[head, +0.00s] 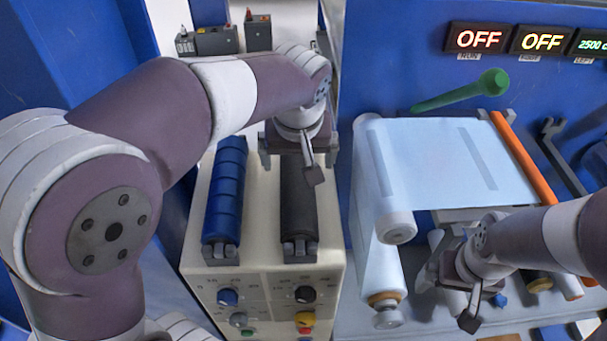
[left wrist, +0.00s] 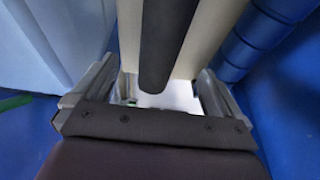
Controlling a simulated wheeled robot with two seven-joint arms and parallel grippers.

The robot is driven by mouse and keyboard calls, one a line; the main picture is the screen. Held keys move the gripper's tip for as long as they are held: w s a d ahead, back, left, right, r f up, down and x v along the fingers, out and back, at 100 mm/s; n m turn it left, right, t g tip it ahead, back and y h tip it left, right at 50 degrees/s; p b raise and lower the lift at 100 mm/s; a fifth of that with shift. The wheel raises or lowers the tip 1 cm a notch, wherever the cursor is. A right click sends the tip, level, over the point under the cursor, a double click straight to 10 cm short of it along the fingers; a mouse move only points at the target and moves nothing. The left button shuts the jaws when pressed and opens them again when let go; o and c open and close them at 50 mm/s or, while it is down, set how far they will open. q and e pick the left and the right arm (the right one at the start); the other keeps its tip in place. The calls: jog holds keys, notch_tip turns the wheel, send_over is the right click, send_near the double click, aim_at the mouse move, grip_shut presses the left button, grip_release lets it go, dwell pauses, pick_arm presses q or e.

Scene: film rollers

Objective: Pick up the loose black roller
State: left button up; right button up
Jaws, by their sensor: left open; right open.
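The black roller (head: 299,205) lies lengthwise in the right-hand cradle on top of the pale cabinet. My left gripper (head: 298,150) is above its far part, with the jaws open to either side and the far end hidden. In the left wrist view the black roller (left wrist: 165,40) shows between the two open fingers (left wrist: 152,90), apart from both. I cannot tell the height gap exactly. My right gripper (head: 462,282) is open, by the lower rollers of the machine at the right.
A blue segmented roller (head: 225,195) lies parallel on the left of the cabinet top (head: 262,225). Knobs line the cabinet front. At the right stand a white film web (head: 440,165), an orange roller (head: 523,158) and a green handle (head: 460,92).

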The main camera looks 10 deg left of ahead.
aim_at(297, 180)
pick_arm(q)
jog(key=f, duration=0.1)
jog(key=f+p, duration=0.2)
jog(key=shift+a+f, duration=0.2)
jog(key=shift+a, duration=0.1)
jog(key=x, duration=0.2)
jog(key=p+x, duration=0.1)
jog(key=x, duration=0.1)
jog(key=p+x, duration=0.1)
jog(key=x, duration=0.1)
jog(key=shift+w+d+f, duration=0.15)
jog(key=shift+d+f, duration=0.1)
jog(key=shift+f, duration=0.25)
jog(key=shift+a, duration=0.1)
pick_arm(e)
jog(key=r, duration=0.1)
jog(key=s+r, duration=0.1)
jog(key=r, duration=0.1)
jog(key=shift+a, duration=0.15)
pick_arm(q)
jog(key=c, duration=1.5)
